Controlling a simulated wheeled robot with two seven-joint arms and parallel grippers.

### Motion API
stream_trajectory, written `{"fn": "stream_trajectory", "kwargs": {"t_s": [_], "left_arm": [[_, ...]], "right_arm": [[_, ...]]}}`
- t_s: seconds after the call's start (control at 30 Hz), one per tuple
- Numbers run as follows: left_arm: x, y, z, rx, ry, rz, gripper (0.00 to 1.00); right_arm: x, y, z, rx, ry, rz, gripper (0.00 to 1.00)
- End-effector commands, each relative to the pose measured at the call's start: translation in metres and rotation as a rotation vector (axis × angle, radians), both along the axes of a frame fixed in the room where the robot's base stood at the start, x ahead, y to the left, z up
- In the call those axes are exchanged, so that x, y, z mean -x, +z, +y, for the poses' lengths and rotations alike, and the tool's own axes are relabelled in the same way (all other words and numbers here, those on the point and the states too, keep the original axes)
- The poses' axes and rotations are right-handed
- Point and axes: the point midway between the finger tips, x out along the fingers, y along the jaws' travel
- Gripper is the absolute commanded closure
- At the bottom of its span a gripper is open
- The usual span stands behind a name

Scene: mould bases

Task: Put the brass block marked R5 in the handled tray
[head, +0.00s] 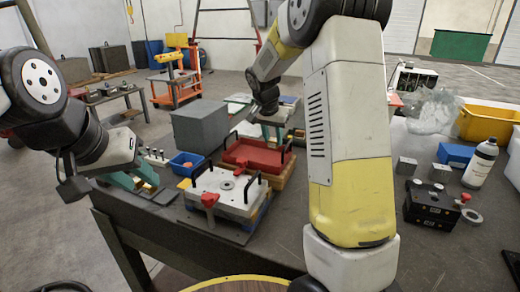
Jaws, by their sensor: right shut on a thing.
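My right gripper (271,133) reaches down at the far side of the table, by the back edge of a red tray (246,151) with black handles. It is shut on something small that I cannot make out. I see no brass block clearly and can read no R5 marking. In front of the red tray is a pale plate (232,203) with black handles and a red clamp. My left gripper (143,182) hangs low over the left end of the table, its teal fingers apart, with something orange showing near them.
A grey box (200,125) and a blue bin (186,164) stand left of the trays. At right are two grey metal blocks (406,166), a black fixture (431,205), a white bottle (480,164) and a yellow bin (487,122). My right arm hides the middle of the table.

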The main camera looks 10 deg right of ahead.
Motion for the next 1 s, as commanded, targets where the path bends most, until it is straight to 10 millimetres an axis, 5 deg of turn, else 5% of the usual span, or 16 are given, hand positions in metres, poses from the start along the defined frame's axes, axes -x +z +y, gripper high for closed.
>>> {"fn": "stream_trajectory", "kwargs": {"t_s": [0.5,0.83,0.87,1.0], "left_arm": [[0.000,0.000,0.000,0.000,0.000,0.001,0.64],[0.000,0.000,0.000,0.000,0.000,0.001,0.64],[0.000,0.000,0.000,0.000,0.000,0.001,0.64],[0.000,0.000,0.000,0.000,0.000,0.000,0.64]], "right_arm": [[0.000,-0.057,-0.001,0.000,-0.001,-0.001,1.00],[0.000,-0.060,0.000,0.000,-0.001,-0.002,1.00],[0.000,-0.060,0.000,0.000,-0.001,-0.001,0.66],[0.000,-0.060,-0.001,0.000,-0.001,-0.001,0.60]]}}
